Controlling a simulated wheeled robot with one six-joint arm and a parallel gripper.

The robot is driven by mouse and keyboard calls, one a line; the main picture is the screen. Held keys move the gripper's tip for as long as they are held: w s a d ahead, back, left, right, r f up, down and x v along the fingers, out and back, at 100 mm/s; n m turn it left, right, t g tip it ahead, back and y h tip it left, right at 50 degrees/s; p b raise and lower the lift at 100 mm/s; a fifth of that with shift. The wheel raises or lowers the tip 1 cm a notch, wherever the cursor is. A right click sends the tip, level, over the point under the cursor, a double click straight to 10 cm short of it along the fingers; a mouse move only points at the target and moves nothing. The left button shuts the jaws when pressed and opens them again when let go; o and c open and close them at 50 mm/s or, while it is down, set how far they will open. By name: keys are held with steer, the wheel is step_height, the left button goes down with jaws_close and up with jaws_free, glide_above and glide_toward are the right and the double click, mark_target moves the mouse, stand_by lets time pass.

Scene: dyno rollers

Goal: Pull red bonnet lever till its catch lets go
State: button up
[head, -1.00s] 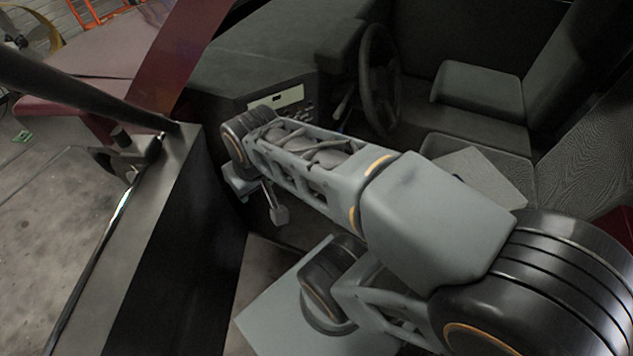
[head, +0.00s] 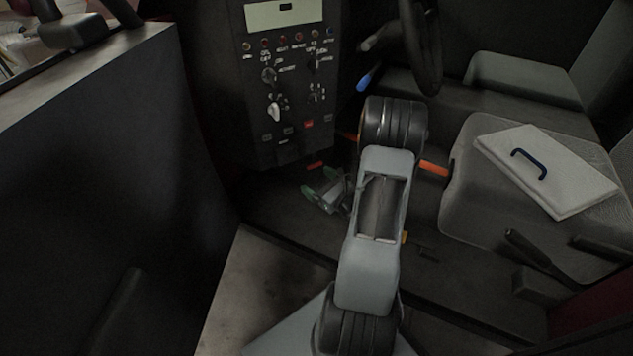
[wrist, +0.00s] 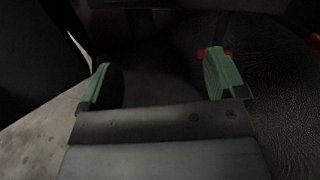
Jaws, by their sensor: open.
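A small red piece (head: 316,165), which may be the red bonnet lever, shows low under the dash panel, just beyond my gripper (head: 319,183). In the wrist view a red piece (wrist: 201,53) shows at the tip of the right finger, partly hidden by it. I cannot tell whether they touch. A second red bit (wrist: 315,38) is at the right edge there. My gripper (wrist: 158,64) has its green fingers wide apart, with only dark floor or trim between them. Its catch is not visible.
The dash panel (head: 290,75) with knobs stands above my gripper. An orange bar (head: 433,168) shows beside my arm, partly hidden. A blue-tipped stalk (head: 366,80) hangs by the steering wheel (head: 430,60). The dark door (head: 100,180) bounds the left.

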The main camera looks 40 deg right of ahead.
mark_target(315, 164)
steer(key=s+d+f+m+h+b, duration=0.2)
steer(key=d+f+m+h, duration=0.2)
steer(key=d+f+h, duration=0.15)
steer(key=shift+y, duration=0.25)
steer(key=w+b, duration=0.1)
steer(key=w, duration=0.3)
steer(key=w+d+b, duration=0.1)
steer(key=w, duration=0.4)
steer(key=w+b, duration=0.1)
steer(key=w, duration=0.3)
steer(key=shift+w+d+f, duration=0.25)
steer(key=shift+d, duration=0.1)
steer(key=shift+c, duration=0.3)
